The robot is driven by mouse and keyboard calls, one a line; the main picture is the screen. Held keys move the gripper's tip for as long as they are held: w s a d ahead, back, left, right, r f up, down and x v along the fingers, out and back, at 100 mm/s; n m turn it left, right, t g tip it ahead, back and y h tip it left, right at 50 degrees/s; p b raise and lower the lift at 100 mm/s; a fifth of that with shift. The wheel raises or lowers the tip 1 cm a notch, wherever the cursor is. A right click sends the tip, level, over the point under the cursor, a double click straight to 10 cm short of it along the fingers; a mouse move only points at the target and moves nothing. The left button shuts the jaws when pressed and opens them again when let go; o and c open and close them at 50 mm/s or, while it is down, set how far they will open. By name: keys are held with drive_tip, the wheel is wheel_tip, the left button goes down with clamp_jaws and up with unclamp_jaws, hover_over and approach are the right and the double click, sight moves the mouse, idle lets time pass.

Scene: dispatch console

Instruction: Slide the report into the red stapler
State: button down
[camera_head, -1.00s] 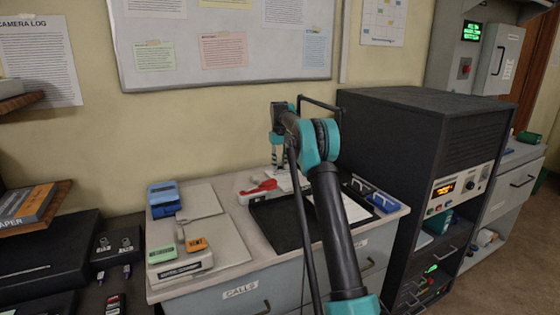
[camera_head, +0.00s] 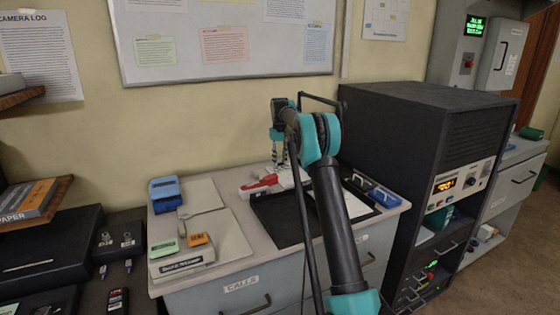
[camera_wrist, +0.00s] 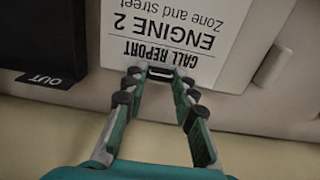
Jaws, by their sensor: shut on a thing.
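My gripper (camera_wrist: 160,76) is shut on the near edge of the call report (camera_wrist: 190,30), at a small dark piece between the fingertips. The report is a white sheet reading "CALL REPORT ENGINE 2", upside down in the wrist view. In the head view my gripper (camera_head: 279,160) points down over the back of the counter, with the report (camera_head: 288,178) partly hidden beneath it. The red stapler (camera_head: 258,187), red with a pale part, lies just left of the report. I cannot tell whether the two touch.
Blue stapler-like items (camera_head: 383,197) lie right. The wall is close behind.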

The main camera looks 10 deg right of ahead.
sight(272, 167)
drive_tip(key=shift+a, duration=0.2)
drive_tip(key=shift+s+a, duration=0.25)
drive_tip(key=shift+a, duration=0.4)
drive_tip(key=shift+s+a, duration=0.3)
drive_tip(key=shift+a, duration=0.65)
idle(0.4)
drive_tip(key=shift+s+a, duration=0.1)
drive_tip(key=shift+a, duration=0.2)
drive_tip(key=shift+s+a+f, duration=0.15)
drive_tip(key=shift+s+a, duration=0.05)
drive_tip(key=shift+a, duration=0.45)
idle(1.0)
drive_tip(key=c, duration=0.6)
unclamp_jaws()
drive_tip(key=shift+r, duration=3.55)
